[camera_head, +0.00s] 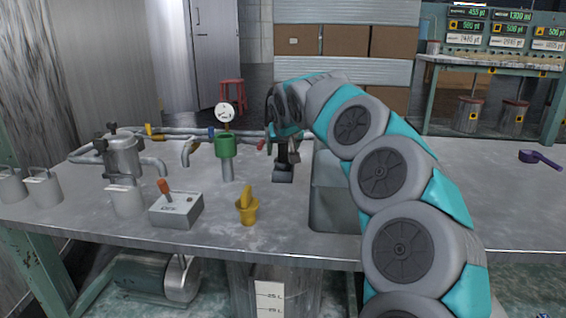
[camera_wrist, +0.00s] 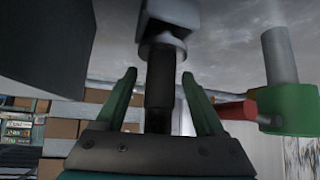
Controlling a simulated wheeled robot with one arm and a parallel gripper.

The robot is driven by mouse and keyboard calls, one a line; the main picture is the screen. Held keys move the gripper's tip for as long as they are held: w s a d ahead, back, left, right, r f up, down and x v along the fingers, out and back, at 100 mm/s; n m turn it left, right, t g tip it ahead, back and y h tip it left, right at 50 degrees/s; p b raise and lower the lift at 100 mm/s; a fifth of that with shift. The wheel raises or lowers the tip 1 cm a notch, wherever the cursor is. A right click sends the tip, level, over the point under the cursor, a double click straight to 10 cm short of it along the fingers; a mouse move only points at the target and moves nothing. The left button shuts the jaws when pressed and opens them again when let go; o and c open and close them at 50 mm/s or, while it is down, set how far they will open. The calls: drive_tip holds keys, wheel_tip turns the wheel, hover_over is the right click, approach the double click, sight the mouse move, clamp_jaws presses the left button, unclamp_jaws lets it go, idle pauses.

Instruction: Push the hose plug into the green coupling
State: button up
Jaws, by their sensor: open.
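The green coupling (camera_head: 226,146) sits on a short upright grey pipe, left of my gripper, with a round gauge above it. In the wrist view, which is upside down, the green coupling (camera_wrist: 290,109) is at the right. My gripper (camera_head: 284,136) points down over the table. In the wrist view my gripper (camera_wrist: 160,76) is open, its fingers on either side of a dark upright stem, which looks like the hose plug (camera_wrist: 160,82). The stem joins a pale collar and block (camera_head: 283,175). I cannot tell whether the fingers touch it.
A grey switch box (camera_head: 176,210) with an orange lever and a yellow fitting (camera_head: 247,208) stand near the table's front edge. Grey piping (camera_head: 186,134) runs behind. A sunken basin (camera_head: 333,200) lies right of my gripper. A purple tool (camera_head: 540,158) lies far right.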

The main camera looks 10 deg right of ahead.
drive_tip(key=shift+w+d+f, duration=0.1)
drive_tip(key=shift+w+f, duration=0.2)
clamp_jaws()
idle(0.4)
